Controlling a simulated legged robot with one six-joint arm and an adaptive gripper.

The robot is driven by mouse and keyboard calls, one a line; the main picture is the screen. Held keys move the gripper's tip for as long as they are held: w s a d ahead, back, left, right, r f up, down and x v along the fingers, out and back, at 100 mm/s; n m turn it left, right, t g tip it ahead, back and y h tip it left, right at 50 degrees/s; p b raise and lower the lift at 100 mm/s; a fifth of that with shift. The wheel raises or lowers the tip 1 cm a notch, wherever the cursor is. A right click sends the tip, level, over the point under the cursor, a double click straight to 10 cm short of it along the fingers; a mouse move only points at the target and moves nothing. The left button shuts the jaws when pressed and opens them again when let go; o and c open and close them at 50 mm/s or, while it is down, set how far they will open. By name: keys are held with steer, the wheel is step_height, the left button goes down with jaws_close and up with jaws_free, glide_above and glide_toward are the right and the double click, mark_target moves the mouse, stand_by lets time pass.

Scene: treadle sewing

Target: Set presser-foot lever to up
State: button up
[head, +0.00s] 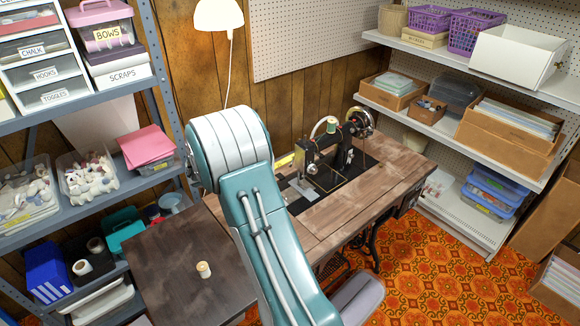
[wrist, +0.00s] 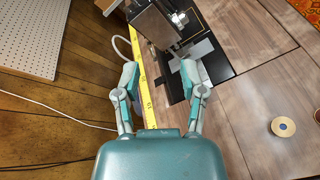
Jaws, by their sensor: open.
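The black sewing machine (head: 345,160) stands on a brown wooden table (head: 345,215), with a green thread spool on top. In the wrist view the end of the sewing machine's head (wrist: 156,28) is at the top, with bright metal parts (wrist: 180,19) on its side. I cannot pick out the presser-foot lever for certain. My gripper (wrist: 160,74) is open and empty, its two teal-and-grey fingers spread apart below the machine head in the picture. The right finger appears close to the metal plate; I cannot tell whether it touches. The gripper is hidden in the head view.
A yellow measuring tape (wrist: 149,90) runs along the table's back edge, between my fingers in the picture. Loaded shelves flank both sides. A pegboard (head: 310,35) hangs behind. Patterned carpet (head: 425,260) is open at right.

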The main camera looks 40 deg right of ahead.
steer(key=w+d+f+n+t+h, duration=0.1)
steer(key=w+d+f+n+h, duration=0.2)
steer(key=f, duration=0.5)
steer(key=n+t+h, duration=0.1)
steer(key=n+t, duration=0.1)
steer(key=n, duration=0.2)
glide_toward(290, 166)
steer(key=d, duration=0.7)
steer(key=w+d, duration=0.1)
steer(key=d, duration=0.2)
steer(key=shift+w+d+f, duration=0.1)
steer(key=shift+d+f, duration=0.2)
steer(key=shift+d, duration=0.05)
steer(key=shift+c, duration=0.3)
jaws_close()
